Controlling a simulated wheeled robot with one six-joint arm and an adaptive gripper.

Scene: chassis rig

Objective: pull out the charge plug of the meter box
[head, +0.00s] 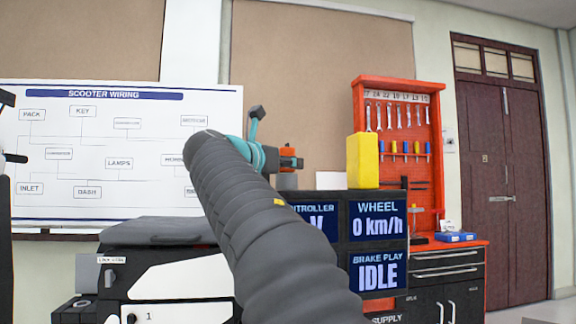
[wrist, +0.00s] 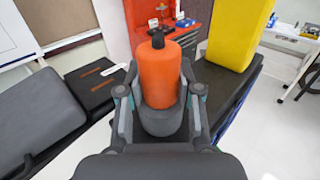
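The charge plug, an orange cylinder with a black tip and a grey lower part, stands between my fingers in the wrist view (wrist: 160,78). A little of its orange also shows in the head view (head: 288,152). My gripper (wrist: 159,72) has a finger against each side of the plug and appears shut on it; it also shows in the head view (head: 291,162). The meter box (head: 345,240) is black with lit displays, below my gripper. A small grey block (head: 287,181) shows under the plug. Whether the plug is seated in it I cannot tell.
A yellow block (head: 362,160) stands on the box to the right of my gripper, and also shows in the wrist view (wrist: 238,35). A red tool rack (head: 396,88) is behind. A dark seat (head: 160,230) lies at left. Air above the plug looks clear.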

